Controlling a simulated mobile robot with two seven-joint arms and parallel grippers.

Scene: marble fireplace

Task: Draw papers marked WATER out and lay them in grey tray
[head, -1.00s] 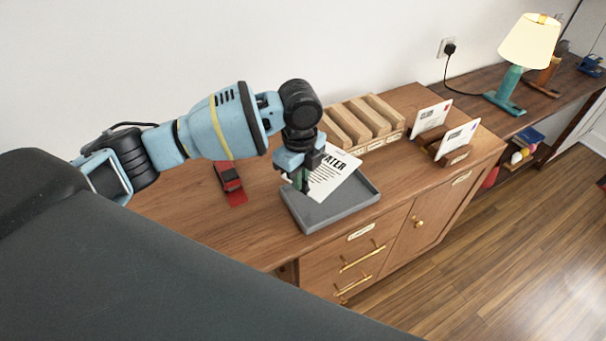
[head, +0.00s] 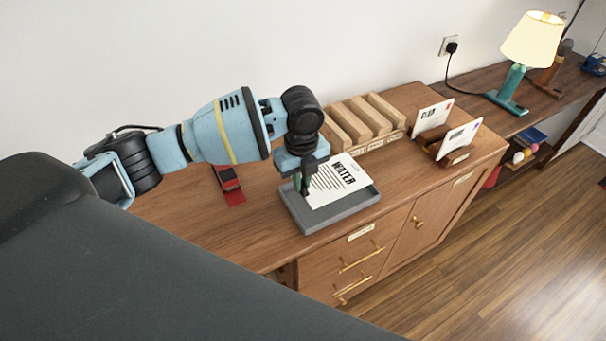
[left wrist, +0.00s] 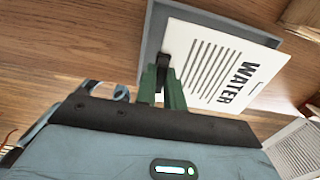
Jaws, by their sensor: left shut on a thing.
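A white paper (head: 340,182) with the bold word WATER lies nearly flat over the grey tray (head: 325,217) on the wooden cabinet. My left gripper (head: 304,186) is shut on the paper's left edge, inside the tray's left part. In the left wrist view the fingers (left wrist: 164,82) hold the edge of the paper (left wrist: 218,68), and the tray's rim (left wrist: 150,35) shows behind it. I cannot tell whether the paper's far side rests on the tray. My right gripper is not in view.
A slotted wooden rack (head: 362,122) stands behind the tray. A red and black stapler-like object (head: 229,183) lies left of the tray. A teal lamp (head: 512,88) stands on the farther desk.

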